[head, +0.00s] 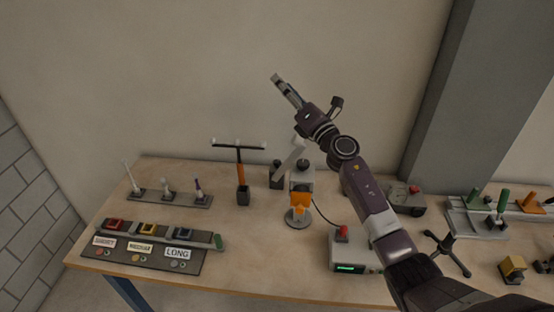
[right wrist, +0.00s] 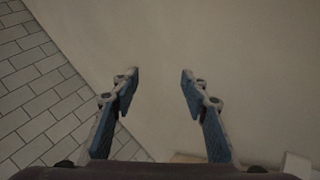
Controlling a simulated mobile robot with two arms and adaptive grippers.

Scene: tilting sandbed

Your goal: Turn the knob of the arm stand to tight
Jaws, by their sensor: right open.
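What looks like the arm stand (head: 291,157) stands at the back middle of the table, a pale tilted arm beside dark and grey blocks. A small dark round part (head: 303,163), possibly its knob, shows at its right; its setting is too small to read. My right gripper (head: 286,90) is raised high above the table in front of the wall, pointing up and left, well apart from the stand. In the right wrist view its two blue-padded fingers (right wrist: 159,90) are spread with nothing between them. My left gripper is not in view.
An orange device on a round base (head: 299,222) stands in front of the stand. A grey box with a red button (head: 350,262) and a black tripod (head: 446,251) are to the right.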

